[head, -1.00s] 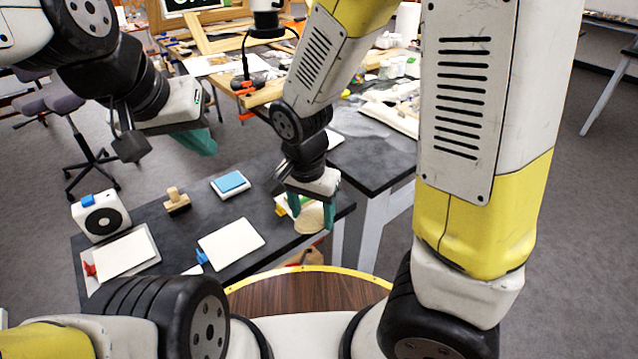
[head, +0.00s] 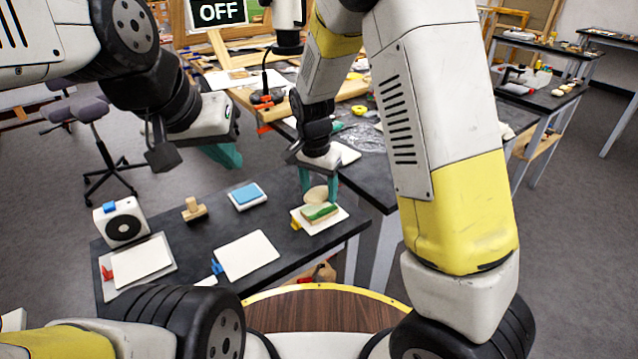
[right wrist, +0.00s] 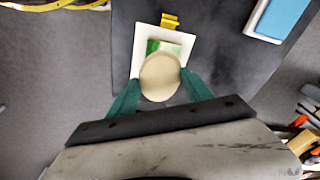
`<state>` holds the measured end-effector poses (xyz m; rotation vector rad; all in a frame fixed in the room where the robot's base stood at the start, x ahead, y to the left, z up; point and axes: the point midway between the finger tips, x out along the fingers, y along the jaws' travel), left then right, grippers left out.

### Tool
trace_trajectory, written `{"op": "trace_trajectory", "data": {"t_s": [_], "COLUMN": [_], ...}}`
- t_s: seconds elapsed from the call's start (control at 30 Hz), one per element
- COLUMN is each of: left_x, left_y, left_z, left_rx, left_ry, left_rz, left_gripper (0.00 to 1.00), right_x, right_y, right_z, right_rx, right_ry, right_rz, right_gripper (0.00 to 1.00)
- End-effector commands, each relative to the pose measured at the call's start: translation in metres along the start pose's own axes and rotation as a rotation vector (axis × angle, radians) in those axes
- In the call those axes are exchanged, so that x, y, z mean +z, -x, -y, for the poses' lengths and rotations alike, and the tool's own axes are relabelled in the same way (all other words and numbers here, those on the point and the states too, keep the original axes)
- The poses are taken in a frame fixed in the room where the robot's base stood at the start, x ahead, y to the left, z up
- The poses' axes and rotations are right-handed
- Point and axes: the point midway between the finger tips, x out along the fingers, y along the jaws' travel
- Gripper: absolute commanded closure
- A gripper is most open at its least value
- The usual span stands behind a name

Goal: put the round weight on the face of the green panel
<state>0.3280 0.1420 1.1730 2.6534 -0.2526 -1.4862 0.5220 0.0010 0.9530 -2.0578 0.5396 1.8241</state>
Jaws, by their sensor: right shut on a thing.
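The round weight (head: 316,194) is a pale beige disc. My right gripper (head: 320,190) is shut on it and holds it by its sides, close to the far edge of the green panel (head: 320,212). The panel is a small block with a green face, lying on a white board (head: 333,222). In the right wrist view the weight (right wrist: 160,78) sits between the fingertips and covers the near part of the panel (right wrist: 165,47). Whether it touches the panel is not clear. My left gripper (head: 224,154) hangs empty over the far left; its finger gap is hidden.
A yellow clip (head: 296,224) is at the board's left edge. A blue-topped block (head: 248,196), a wooden stamp-like piece (head: 194,209), a white speaker-like box (head: 124,223) and white boards (head: 247,255) share the dark table. Bare tabletop lies between them.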

Motion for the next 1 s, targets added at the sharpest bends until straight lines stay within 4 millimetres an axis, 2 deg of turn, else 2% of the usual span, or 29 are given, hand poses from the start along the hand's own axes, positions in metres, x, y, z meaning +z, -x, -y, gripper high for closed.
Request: {"op": "trace_trajectory", "data": {"t_s": [0.23,0.6,0.63,0.7,0.73,1.0], "left_x": [0.0,0.0,0.0,0.0,0.0,0.0], "left_y": [0.0,0.0,0.0,0.0,0.0,0.0], "left_z": [0.0,0.0,0.0,0.0,0.0,0.0], "left_rx": [0.0,0.0,0.0,0.0,0.0,0.0], "left_ry": [0.0,0.0,0.0,0.0,0.0,0.0], "left_rz": [0.0,0.0,0.0,0.0,0.0,0.0], "left_gripper": [1.0,1.0,1.0,1.0,1.0,1.0], "right_x": [0.003,0.003,0.004,0.004,0.004,0.003], "right_y": [-0.034,-0.038,-0.038,-0.038,-0.038,-0.038], "right_z": [0.0,0.001,0.001,0.001,0.001,0.001], "right_rx": [0.002,0.0,0.0,0.0,0.0,0.0], "right_ry": [0.0,0.0,0.0,0.0,0.0,0.0], "right_rz": [0.001,-0.001,0.0,-0.001,-0.001,-0.001], "right_gripper": [0.99,0.99,0.36,0.22,0.2,0.2]}}
